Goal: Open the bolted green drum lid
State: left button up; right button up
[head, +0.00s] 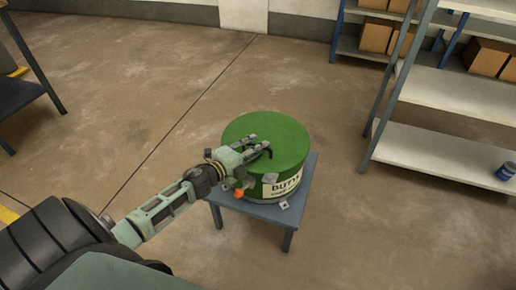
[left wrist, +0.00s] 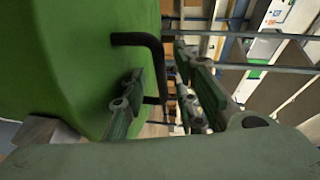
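The green drum (head: 270,130) stands upright on a small blue-grey table, its round lid facing up. A black bent handle (head: 269,152) sits on the lid near my left gripper (head: 261,147), which reaches over the lid from the left. In the left wrist view the green surface (left wrist: 60,50) fills the left side. The black handle (left wrist: 150,42) stands out from it, and its outer bar lies between the spread fingers of my left gripper (left wrist: 165,85). The fingers look apart, not closed on the bar. A grey metal piece (left wrist: 45,133) shows on the drum's edge. My right gripper is not in view.
The small table (head: 250,211) has little spare room; a small grey piece (head: 284,205) lies near its front edge. An orange object (head: 239,193) is beside the drum. Shelving (head: 440,155) with boxes stands at right. Floor around the table is clear.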

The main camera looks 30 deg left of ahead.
pick_arm(q)
jog(key=shift+w+d+f, duration=0.1)
jog(key=shift+w, duration=0.5)
grip_shut()
